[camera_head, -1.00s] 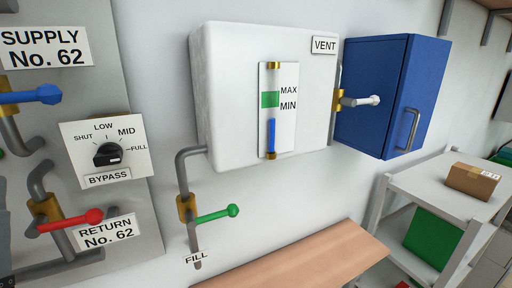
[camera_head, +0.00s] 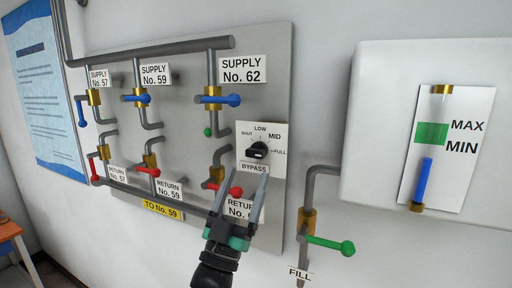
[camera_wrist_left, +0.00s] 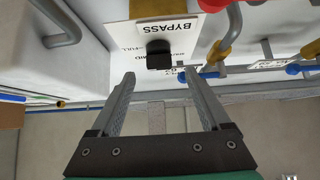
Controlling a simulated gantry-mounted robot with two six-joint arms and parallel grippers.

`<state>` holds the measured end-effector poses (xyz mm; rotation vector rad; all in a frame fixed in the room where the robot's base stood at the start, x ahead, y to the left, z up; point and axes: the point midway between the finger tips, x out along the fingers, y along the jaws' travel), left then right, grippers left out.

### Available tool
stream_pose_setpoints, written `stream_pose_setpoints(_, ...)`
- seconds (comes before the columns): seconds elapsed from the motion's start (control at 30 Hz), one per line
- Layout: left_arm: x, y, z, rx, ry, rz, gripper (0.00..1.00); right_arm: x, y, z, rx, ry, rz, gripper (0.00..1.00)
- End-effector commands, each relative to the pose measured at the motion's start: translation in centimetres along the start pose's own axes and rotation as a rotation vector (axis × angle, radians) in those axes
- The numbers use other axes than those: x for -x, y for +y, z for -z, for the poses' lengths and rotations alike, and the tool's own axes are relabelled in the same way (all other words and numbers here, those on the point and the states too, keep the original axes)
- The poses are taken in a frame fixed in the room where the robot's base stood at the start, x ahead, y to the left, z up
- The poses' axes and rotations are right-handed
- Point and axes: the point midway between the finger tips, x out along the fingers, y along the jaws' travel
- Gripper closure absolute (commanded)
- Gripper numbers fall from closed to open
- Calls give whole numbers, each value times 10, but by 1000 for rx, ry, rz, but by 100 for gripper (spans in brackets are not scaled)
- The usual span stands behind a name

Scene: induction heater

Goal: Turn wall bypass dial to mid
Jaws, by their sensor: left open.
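The bypass dial (camera_head: 257,150) is a black knob on a white plate (camera_head: 278,134) marked SHUT, LOW, MID and FULL. Its white mark appears to be on the right, toward FULL, but it is small. My left gripper (camera_head: 243,174) is open and empty, with its fingers pointing up at the wall just below the dial. In the left wrist view, the dial (camera_wrist_left: 159,54) is just beyond the open fingertips (camera_wrist_left: 158,74), roughly centred between them. The fingers appear apart from the knob. My right gripper is not in view.
A red-handled return valve (camera_head: 230,191) is close to my left finger. A blue-handled supply valve (camera_head: 218,99) is above left. A green-handled fill valve (camera_head: 332,245) and a white tank (camera_head: 375,130) are to the right.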

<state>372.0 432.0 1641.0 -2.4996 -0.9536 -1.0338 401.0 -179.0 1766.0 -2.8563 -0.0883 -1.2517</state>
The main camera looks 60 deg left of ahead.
Motion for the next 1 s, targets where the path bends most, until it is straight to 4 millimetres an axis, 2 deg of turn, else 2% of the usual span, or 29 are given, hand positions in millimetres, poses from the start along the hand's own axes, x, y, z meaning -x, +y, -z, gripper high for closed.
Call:
stream_pose_setpoints(0.03, -17, -1, 5, 0, 1, 1, 20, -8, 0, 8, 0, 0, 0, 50)
stream_pose_setpoints(0.1, -33, -1, 4, -1, 2, 1, 20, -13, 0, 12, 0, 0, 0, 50)
stream_pose_setpoints(0.3, -63, 0, 3, -1, 2, 0, 20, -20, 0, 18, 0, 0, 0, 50)
stream_pose_setpoints(0.43, -70, 0, 1, 0, 1, 0, 20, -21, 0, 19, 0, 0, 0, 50)
stream_pose_setpoints(0.67, -70, 0, 0, 0, 1, 0, 20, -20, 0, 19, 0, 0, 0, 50)
stream_pose_setpoints(1.0, -69, 0, 0, 0, 1, 0, 81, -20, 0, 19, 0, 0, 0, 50)
